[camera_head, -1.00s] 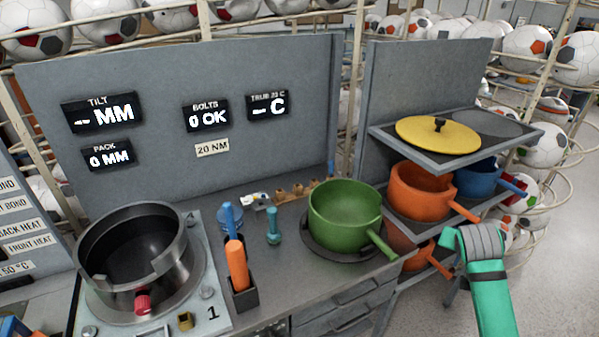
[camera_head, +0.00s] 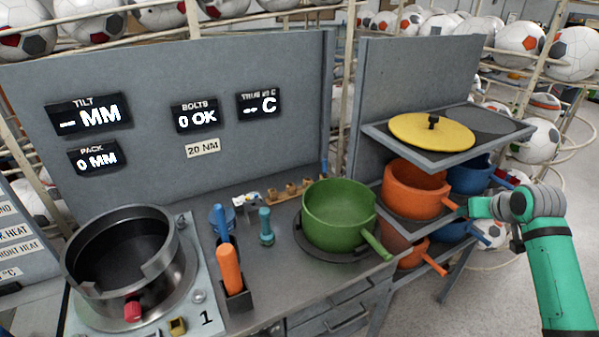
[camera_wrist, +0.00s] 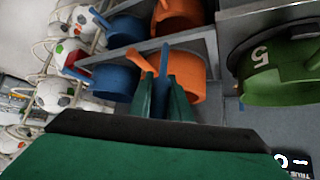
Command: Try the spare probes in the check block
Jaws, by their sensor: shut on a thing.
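My gripper (camera_head: 470,207) is at the right in the head view, in front of the shelf of pots. In the wrist view, my gripper's green fingers (camera_wrist: 163,98) are shut on a slim blue piece (camera_wrist: 164,58), which looks like a probe; its far end is clear of the fingers. On the bench, small brown pieces (camera_head: 291,189) stand in a row behind the green pot, with a thin blue stick (camera_head: 324,168) at the right end. A small pale item (camera_head: 246,198) lies left of the row. I cannot tell which piece is the check block.
A green pot (camera_head: 340,212) stands on the bench. Orange pots (camera_head: 415,190) and blue pots (camera_head: 468,178) fill the shelf, their handles near my gripper. A dark ring-shaped press (camera_head: 128,255) and an orange-handled tool (camera_head: 230,268) stand left. The display reads "-- C" (camera_head: 262,104).

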